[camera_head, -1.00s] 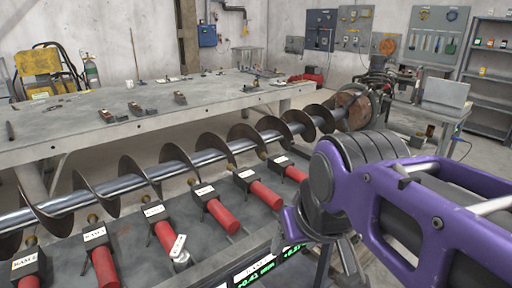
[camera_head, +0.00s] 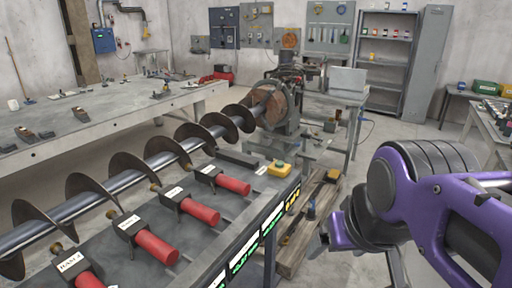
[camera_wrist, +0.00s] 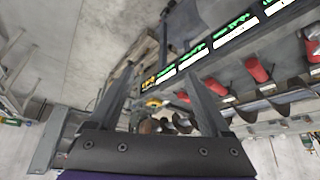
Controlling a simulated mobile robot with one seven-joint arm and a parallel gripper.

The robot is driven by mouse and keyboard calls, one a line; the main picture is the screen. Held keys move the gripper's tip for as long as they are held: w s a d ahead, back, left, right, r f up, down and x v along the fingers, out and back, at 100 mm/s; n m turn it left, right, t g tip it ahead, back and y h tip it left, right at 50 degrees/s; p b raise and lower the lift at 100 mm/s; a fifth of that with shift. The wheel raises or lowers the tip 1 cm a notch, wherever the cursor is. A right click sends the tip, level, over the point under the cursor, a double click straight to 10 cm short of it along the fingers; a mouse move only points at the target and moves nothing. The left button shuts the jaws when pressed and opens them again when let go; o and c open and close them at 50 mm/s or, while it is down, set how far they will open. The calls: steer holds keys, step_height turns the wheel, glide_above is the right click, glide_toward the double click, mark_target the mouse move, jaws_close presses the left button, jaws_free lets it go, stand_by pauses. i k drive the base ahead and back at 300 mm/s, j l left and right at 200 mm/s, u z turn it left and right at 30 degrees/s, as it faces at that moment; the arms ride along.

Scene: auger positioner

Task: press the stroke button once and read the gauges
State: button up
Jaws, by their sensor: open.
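A yellow button box (camera_head: 280,168) sits at the far right end of the grey bench, near the end of the auger (camera_head: 160,155). A small yellow shape (camera_wrist: 153,103), probably the same box, shows between my fingers in the wrist view. Lit gauge displays (camera_head: 271,221) run along the bench's front edge, green with a yellow one at the far end. They also show in the wrist view (camera_wrist: 195,56), too small to read. My gripper (camera_wrist: 160,76) is open and empty, its fingers spread. In the head view it is in front of the bench, apart from the box.
Red-handled rams (camera_head: 190,207) line the bench beside the auger. A long grey table (camera_head: 100,110) stands behind. Shelves (camera_head: 385,60) stand at the back.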

mark_target(278, 164)
steer(key=u, duration=0.45)
steer(key=i+l+u, duration=0.15)
steer(key=l+u, duration=0.25)
steer(key=i+l+u, duration=0.1)
steer(key=l+u, duration=0.15)
steer(key=u, duration=0.15)
steer(key=i+l+u, duration=0.1)
steer(key=l+u, duration=0.2)
steer(key=l, duration=0.55)
steer(key=l+u, duration=0.25)
steer(key=l, duration=1.45)
steer(key=k+l, duration=0.1)
steer(key=l, duration=0.8)
